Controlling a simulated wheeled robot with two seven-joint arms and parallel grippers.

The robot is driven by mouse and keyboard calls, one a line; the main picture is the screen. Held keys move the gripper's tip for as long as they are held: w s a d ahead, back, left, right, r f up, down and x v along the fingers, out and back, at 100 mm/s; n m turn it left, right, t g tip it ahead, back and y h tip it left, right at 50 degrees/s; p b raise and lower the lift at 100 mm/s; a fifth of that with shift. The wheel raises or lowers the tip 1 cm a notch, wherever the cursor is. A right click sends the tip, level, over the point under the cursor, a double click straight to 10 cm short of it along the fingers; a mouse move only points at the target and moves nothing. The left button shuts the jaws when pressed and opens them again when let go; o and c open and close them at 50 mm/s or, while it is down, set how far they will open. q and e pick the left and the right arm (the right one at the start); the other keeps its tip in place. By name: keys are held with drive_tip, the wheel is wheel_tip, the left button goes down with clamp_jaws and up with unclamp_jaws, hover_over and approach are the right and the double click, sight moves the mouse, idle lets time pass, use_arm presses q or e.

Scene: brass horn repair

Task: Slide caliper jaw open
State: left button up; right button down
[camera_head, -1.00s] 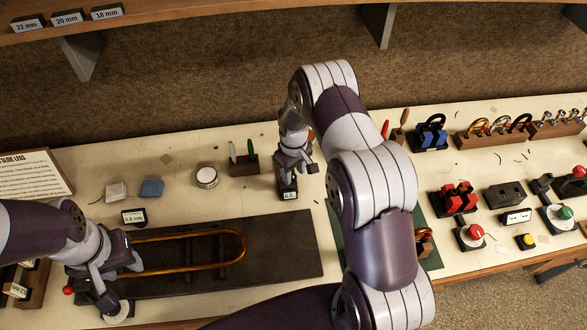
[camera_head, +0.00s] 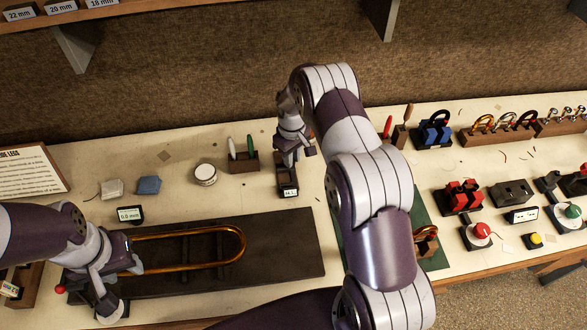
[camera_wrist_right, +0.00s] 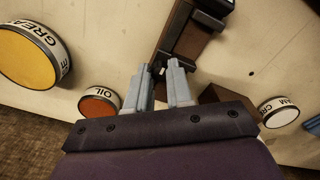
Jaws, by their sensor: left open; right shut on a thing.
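The caliper (camera_head: 288,190) is a dark tool with a small lit readout, on a narrow brown stand at the back middle of the bench. In the right wrist view its dark bar (camera_wrist_right: 205,18) runs over the wooden stand (camera_wrist_right: 190,45). My right gripper (camera_head: 289,160) is at its far end. In the wrist view, the two pale fingers of the right gripper (camera_wrist_right: 162,85) are closed around a small black piece at the caliper, mostly hidden between them. My left gripper (camera_head: 124,282) is open at the left end of the brass slide (camera_head: 243,243).
The slide lies on a dark board (camera_head: 290,265). A 0.0 mm readout (camera_head: 130,214), a round tin (camera_head: 205,174) and a tool block (camera_head: 243,162) stand nearby.

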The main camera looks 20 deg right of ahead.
drive_tip(key=c, duration=1)
unclamp_jaws()
drive_tip(key=shift+s, duration=0.1)
wheel_tip(320, 180, up, 13)
drive_tip(key=shift+f+b, duration=0.1)
drive_tip(key=shift+b, duration=0.6)
drive_tip(key=shift+f, duration=0.1)
